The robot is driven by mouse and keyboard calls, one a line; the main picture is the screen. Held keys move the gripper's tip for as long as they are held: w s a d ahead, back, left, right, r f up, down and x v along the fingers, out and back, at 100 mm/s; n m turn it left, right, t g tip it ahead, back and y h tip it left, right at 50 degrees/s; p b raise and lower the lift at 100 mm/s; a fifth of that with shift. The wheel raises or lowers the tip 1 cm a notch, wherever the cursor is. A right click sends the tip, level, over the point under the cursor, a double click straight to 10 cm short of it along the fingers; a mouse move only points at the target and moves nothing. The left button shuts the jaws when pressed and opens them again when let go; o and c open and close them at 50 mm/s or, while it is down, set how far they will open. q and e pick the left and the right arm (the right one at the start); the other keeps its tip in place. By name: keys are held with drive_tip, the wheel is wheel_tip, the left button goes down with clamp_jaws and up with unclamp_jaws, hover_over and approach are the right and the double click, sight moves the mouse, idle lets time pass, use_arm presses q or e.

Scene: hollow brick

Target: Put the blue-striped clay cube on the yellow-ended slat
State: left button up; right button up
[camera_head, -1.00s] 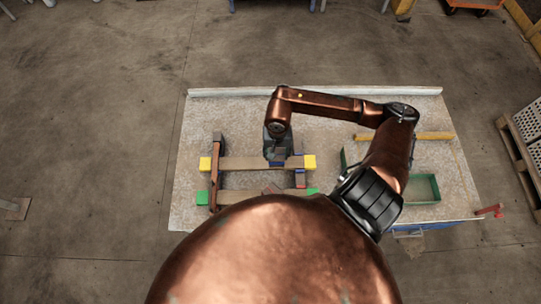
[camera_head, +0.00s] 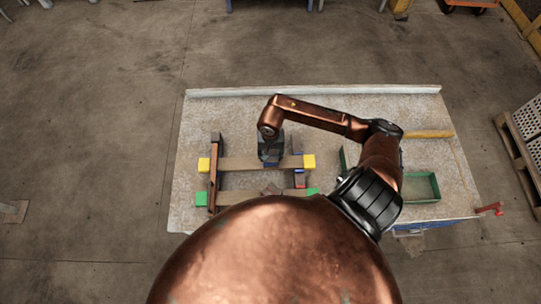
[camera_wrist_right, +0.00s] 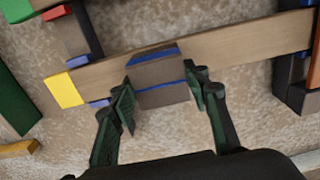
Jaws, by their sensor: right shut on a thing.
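The yellow-ended slat (camera_head: 235,164) lies left to right on the table, raised on supports, with a yellow block at each end. It also crosses the wrist view (camera_wrist_right: 235,45). The clay cube (camera_wrist_right: 160,80) is grey-brown with blue stripes. My right gripper (camera_wrist_right: 165,103) is shut on the cube, with one finger at each side. The cube is over the slat, and I cannot tell if it touches it. In the head view my right gripper (camera_head: 270,152) is above the slat, right of its middle, and largely hides the cube. My left gripper is not in view.
A green-ended slat (camera_head: 238,197) lies nearer me, partly hidden by my body. A green tray (camera_head: 421,200) and a yellow bar (camera_head: 430,134) are at the right. The table's back strip is clear.

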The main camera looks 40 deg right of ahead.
drive_tip(key=o, duration=1.1)
drive_tip(key=shift+f, duration=0.1)
drive_tip(key=shift+o, duration=0.2)
wheel_tip(320, 180, up, 12)
drive_tip(key=p, duration=0.1)
drive_tip(key=shift+r, duration=0.2)
